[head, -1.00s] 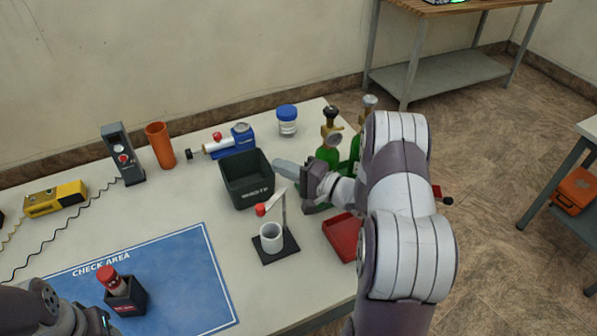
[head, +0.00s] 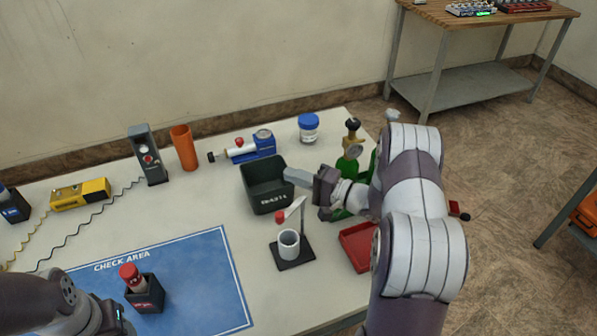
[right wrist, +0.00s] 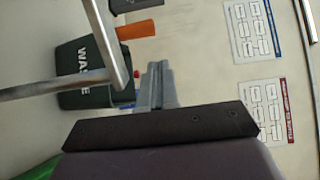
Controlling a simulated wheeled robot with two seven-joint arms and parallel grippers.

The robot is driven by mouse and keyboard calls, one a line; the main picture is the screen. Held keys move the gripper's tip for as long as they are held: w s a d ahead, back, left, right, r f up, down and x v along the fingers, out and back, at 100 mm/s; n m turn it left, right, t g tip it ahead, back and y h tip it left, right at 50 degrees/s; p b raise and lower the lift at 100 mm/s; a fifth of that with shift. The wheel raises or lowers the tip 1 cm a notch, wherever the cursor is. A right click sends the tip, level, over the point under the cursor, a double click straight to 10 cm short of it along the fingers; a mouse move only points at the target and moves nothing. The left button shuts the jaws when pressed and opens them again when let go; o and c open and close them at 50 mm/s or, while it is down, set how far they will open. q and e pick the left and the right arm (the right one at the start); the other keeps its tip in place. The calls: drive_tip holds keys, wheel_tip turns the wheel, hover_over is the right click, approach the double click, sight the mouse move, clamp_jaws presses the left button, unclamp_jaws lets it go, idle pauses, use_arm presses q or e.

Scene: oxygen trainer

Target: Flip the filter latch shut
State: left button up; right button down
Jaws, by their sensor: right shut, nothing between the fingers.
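The filter latch is a pale lever (head: 294,208) with a red tip (head: 281,217), joined to a thin upright post. It slants down to the left, its tip raised above a white cup (head: 289,243) on a dark base (head: 295,262). In the right wrist view a pale bar (right wrist: 107,40), apparently the lever, crosses close to the camera. My right gripper (head: 290,176) is shut and empty, beside the dark bin and above and behind the lever in the head view. Its fingers (right wrist: 157,75) also show in the right wrist view. My left arm enters at lower left; its fingers are out of view.
A dark bin (head: 252,181) stands just behind the latch stand. A blue check-area mat (head: 200,275) holds a dark box (head: 148,301) with a red-capped bottle.

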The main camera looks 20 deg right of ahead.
sight(291, 206)
drive_tip(key=shift+s+a+n+g+y, duration=0.15)
drive_tip(key=shift+a+n+g+y, duration=0.55)
drive_tip(key=shift+n+g+y, duration=0.7)
drive_tip(key=shift+s+a+n+g+y, duration=0.2)
drive_tip(key=shift+a+n+g+y, duration=0.7)
drive_tip(key=shift+g, duration=0.95)
drive_tip(key=shift+s+a+n+g+y, duration=0.15)
drive_tip(key=shift+a+n+g+y, duration=0.3)
drive_tip(key=shift+n+g+y, duration=0.8)
drive_tip(key=shift+g+h, duration=0.35)
drive_tip(key=shift+g, duration=0.05)
